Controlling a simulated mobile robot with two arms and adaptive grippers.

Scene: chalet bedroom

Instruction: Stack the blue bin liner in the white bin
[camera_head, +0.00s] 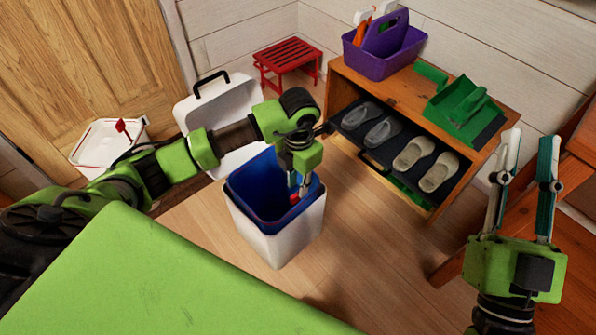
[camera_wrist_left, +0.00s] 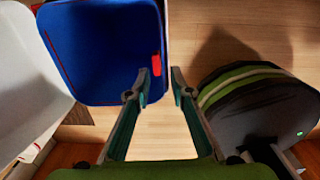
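The white bin (camera_head: 275,250) stands on the wood floor in the middle of the head view. The blue bin liner (camera_head: 248,192) sits inside it, with its rim close to the bin's rim. In the left wrist view the liner (camera_wrist_left: 100,45) is at upper left, with a red patch on its right side. My left gripper (camera_head: 299,193) points down at the liner's right side. My right gripper (camera_head: 530,140) is open and empty at far right.
A white container with a black handle (camera_head: 215,110) stands behind the bin. A wooden shoe rack (camera_head: 395,95) stands right of it, bearing a purple caddy (camera_head: 385,55) and green dustpan (camera_head: 462,108). A red stool (camera_head: 287,58) is behind. Floor right of the bin is clear.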

